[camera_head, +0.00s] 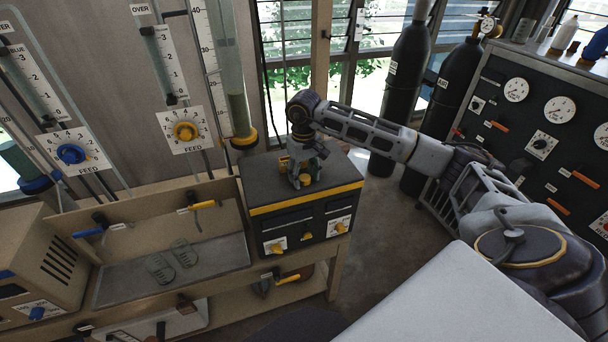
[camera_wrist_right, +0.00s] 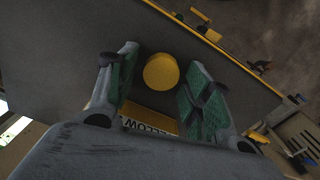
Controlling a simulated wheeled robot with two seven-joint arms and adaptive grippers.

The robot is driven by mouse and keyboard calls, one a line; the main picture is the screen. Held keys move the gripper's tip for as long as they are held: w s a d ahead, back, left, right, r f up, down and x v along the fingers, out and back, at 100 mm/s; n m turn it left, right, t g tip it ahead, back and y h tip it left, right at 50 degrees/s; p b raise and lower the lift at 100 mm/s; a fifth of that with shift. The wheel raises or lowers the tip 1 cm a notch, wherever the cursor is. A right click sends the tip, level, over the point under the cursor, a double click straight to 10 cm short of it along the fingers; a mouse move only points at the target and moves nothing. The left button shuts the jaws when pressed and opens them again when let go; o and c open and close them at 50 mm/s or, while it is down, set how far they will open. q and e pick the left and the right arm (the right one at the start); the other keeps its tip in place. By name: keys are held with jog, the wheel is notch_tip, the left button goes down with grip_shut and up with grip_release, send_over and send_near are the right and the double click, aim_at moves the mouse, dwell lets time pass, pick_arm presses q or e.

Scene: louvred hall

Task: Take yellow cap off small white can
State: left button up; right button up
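The yellow cap (camera_wrist_right: 161,72) shows from above as a round disc between the fingers of my right gripper (camera_wrist_right: 158,88) in the right wrist view. Gaps show between the cap and both green-padded fingers, so the gripper is open around it. The white can is not visible; from this angle the cap would cover it. In the head view my right gripper (camera_head: 306,178) points down at the top of a dark box (camera_head: 265,180) with a yellow stripe. A small yellow patch shows between its fingers there. My left gripper is not in view.
A yellow block with a plate reading "YELLOW" (camera_wrist_right: 148,127) stands close beside the fingers. Left of the dark box is a bench tray (camera_head: 125,290) with two glass dishes. Tall gauge tubes (camera_head: 235,90) rise behind. Dark gas cylinders (camera_head: 405,80) and a gauge panel (camera_head: 530,110) stand right.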

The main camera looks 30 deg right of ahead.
aim_at(304, 177)
jog(key=shift+r, duration=0.15)
dwell(0.3)
notch_tip(304, 177, up, 12)
jog(key=b, duration=0.1)
jog(key=shift+b, duration=0.35)
dwell(0.4)
dwell(0.3)
